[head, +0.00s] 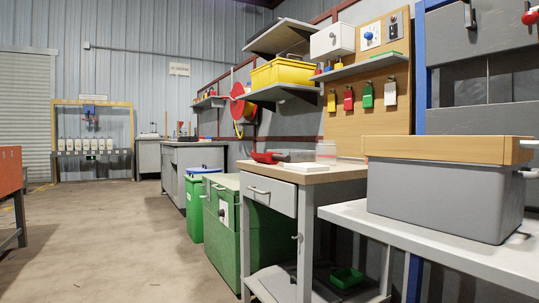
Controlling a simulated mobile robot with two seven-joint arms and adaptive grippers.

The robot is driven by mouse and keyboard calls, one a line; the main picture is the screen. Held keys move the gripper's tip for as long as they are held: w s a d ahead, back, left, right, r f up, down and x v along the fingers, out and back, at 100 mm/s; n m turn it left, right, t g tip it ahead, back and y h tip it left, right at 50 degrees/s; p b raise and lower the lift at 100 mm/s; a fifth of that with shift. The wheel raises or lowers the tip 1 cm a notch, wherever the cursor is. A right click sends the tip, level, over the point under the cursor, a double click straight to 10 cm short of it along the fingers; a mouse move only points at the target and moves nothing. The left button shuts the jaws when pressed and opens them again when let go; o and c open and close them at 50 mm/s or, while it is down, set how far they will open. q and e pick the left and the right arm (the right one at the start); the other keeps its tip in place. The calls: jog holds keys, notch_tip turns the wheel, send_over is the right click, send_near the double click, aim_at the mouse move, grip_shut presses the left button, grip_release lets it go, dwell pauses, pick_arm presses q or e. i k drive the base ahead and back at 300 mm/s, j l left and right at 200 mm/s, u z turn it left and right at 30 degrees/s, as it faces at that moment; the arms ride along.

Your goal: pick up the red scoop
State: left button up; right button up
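A red object that looks like the scoop (266,158) lies on the wooden top of a grey workbench (322,176) in the middle of the head view. It is near the left end of that top, beside a dark grey item. It is small at this distance, so its exact shape is hard to tell. Neither of my grippers is in view.
A grey bin with a wooden rim (440,198) stands on a light table (430,240) at the right. A green cabinet (222,235) and green bin (194,210) stand left of the workbench. An orange-topped bench (10,185) is at far left. Open floor (110,240) lies between.

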aim_at(273, 158)
jog(key=i+j+z, duration=0.25)
jog(key=i, duration=0.45)
jog(key=i+j+z, duration=0.25)
jog(key=i+j, duration=0.35)
